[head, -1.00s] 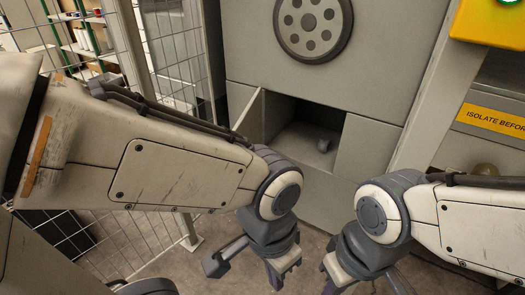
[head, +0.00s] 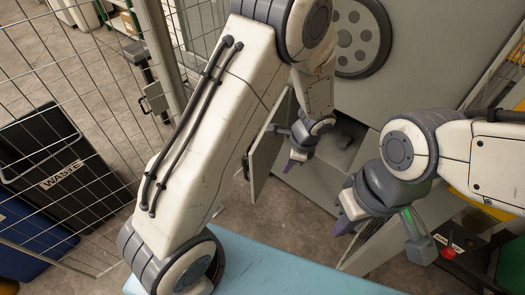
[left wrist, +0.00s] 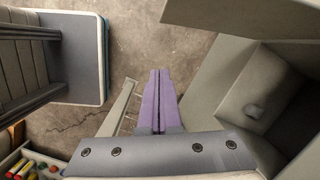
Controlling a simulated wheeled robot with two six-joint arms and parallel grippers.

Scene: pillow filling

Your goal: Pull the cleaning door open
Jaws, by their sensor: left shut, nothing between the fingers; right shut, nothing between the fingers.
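The cleaning door (head: 264,150) is a grey panel swung out to the left of a square opening (head: 345,140) low in the grey machine. A dark handle (head: 246,165) shows on its left side. My left gripper (head: 291,161) is shut and empty, just right of the door and in front of the opening; contact with the door cannot be told. Its purple fingers (left wrist: 158,95) are together in the left wrist view, beside the machine's opening (left wrist: 262,100). My right gripper (head: 346,217) is shut and empty, lower right of the opening. My left arm covers part of the machine.
A grey lump (head: 344,141) lies inside the opening. A wire fence (head: 100,120) runs along the left, with a black waste bin (head: 65,170) behind it. A pale blue surface (head: 270,270) is at the bottom. Some concrete floor is clear before the machine.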

